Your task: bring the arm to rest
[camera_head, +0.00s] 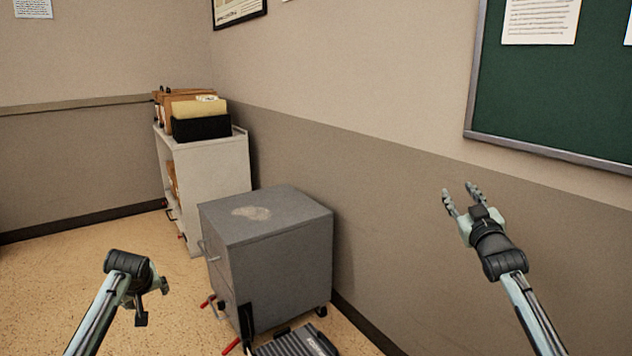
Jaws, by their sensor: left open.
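My left arm comes in at the lower left, with its dark wrist bent over. The left gripper (152,300) is open and hangs in front of the tan floor, partly hidden by the wrist. My right arm comes in at the lower right. The right gripper (461,194) points up and away in front of the wall, its two fingers spread and nothing between them. Neither gripper touches anything that I can see.
A grey cabinet (280,262) on casters stands between my arms, with a black ribbed case (295,344) at its foot. A light shelf cart (215,182) with folders (198,108) stands behind it. A green board (553,98) hangs at right. Floor at left is clear.

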